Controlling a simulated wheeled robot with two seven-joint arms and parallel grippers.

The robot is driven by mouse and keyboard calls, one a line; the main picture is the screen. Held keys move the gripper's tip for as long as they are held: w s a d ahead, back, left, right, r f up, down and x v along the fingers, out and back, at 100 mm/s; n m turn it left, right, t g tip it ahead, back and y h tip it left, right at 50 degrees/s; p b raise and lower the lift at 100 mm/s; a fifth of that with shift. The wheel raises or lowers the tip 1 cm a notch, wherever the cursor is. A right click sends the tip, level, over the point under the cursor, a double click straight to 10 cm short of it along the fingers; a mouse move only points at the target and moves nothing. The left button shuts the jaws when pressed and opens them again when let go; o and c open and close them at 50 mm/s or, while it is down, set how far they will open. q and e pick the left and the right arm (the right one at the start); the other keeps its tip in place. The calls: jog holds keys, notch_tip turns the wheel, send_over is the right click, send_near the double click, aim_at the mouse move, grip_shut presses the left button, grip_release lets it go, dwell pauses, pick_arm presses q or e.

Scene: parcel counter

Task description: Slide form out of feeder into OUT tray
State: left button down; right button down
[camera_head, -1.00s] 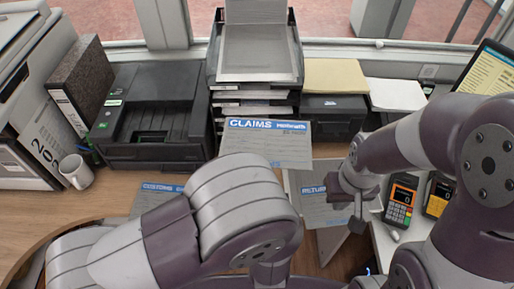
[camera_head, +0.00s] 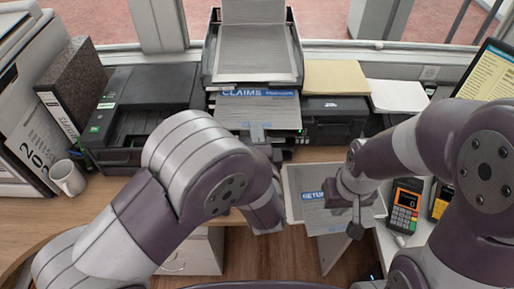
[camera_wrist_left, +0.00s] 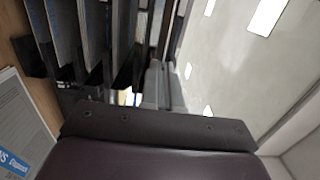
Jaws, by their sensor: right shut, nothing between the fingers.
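The CLAIMS form (camera_head: 282,113), a grey sheet with a blue header, lies level at the front of the tray stack, below the top tray (camera_head: 210,62). My left gripper (camera_head: 258,133) is at its front edge. In the left wrist view its two pale fingers (camera_wrist_left: 163,86) are close together, beside the stacked tray edges (camera_wrist_left: 125,75), and look shut on the form. My right gripper (camera_head: 347,222) is shut and empty over the RETURNS form (camera_head: 306,178) at right. No OUT label is readable, and my left arm hides the lower stack.
A black printer (camera_head: 145,90) and a white mug (camera_head: 68,178) stand left of the stack. A black machine (camera_head: 338,122) with a yellow pad (camera_head: 335,77) stands right. A card terminal (camera_head: 405,205) is beside my right arm. Drawers (camera_head: 195,250) show below the counter.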

aim_at(256, 110)
pick_arm(q)
jog(key=w, duration=0.5)
jog(key=shift+w+f+p, duration=0.1)
jog(key=shift+w+p, duration=0.2)
jog(key=shift+w, duration=0.95)
jog(key=c, duration=1.1)
grip_release()
jog(key=shift+f, duration=0.15)
jog(key=shift+f+b, duration=0.6)
jog(key=shift+f, duration=0.35)
